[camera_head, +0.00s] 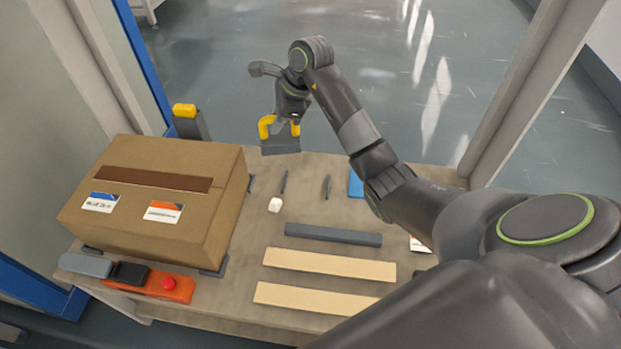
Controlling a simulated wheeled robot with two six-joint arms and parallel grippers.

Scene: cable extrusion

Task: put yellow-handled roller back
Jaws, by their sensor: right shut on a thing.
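My right gripper (290,108) is above the far edge of the table, its arm reaching in from the right. It is shut on what looks like the yellow-handled roller (281,145). Yellow parts show on both sides below the jaws, with a wide dark grey piece hanging beneath them. The arm's wrist hides the top of the handle. I cannot tell whether the grey piece touches the table edge. My left gripper is not in view.
A cardboard box (217,208) fills the table's left side. A dark post with a yellow top (184,110) stands behind it. A grey bar (333,235), two pale strips (328,265), a small white piece (275,205) and an orange box with a red button (167,285) lie on the table.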

